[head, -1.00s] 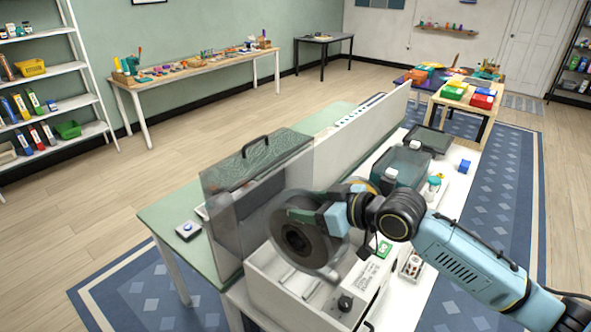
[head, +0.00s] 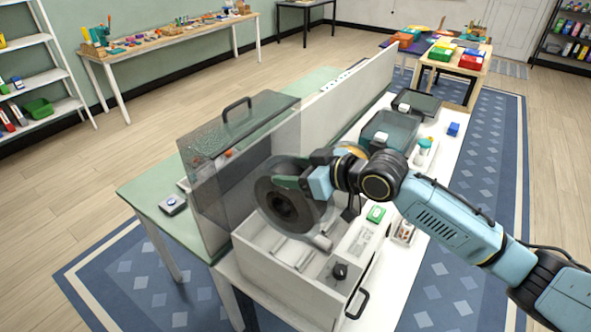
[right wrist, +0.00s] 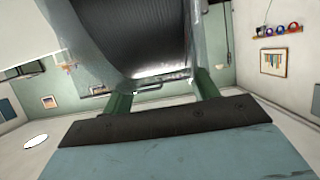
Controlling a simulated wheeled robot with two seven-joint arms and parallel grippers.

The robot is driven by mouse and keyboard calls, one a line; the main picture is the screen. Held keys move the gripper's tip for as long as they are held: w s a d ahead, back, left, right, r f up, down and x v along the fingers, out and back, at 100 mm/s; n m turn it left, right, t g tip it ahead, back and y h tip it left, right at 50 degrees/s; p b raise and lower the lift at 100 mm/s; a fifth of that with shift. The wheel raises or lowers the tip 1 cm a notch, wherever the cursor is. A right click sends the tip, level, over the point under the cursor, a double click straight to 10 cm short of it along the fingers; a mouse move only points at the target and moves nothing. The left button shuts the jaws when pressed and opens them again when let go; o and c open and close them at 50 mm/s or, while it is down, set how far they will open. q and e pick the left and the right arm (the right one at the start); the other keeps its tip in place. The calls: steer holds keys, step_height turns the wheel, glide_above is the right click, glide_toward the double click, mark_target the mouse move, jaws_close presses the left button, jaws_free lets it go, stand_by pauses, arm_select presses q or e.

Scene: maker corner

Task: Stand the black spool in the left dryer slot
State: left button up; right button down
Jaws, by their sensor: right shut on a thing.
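The black spool (head: 284,208) has clear flanges and a dark hub. It stands upright on edge, over the back part of the white dryer box (head: 292,275). My right gripper (head: 292,183) is shut on the spool's upper rim. In the right wrist view the spool's dark winding (right wrist: 140,32) fills the top middle, with the gripper fingers (right wrist: 160,92) at its flange. Pale rollers show in the open dryer below and right of the spool. I cannot tell whether the spool touches them. My left gripper is not in view.
The dryer's smoky clear lid (head: 222,185) with a black handle stands raised on the left. A long white panel (head: 345,95) runs behind. A green-labelled item (head: 376,214) and lidded dark bins (head: 388,137) lie right and behind.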

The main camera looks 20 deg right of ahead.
steer(key=shift+f+b, duration=3.4)
steer(key=shift+f, duration=1.75)
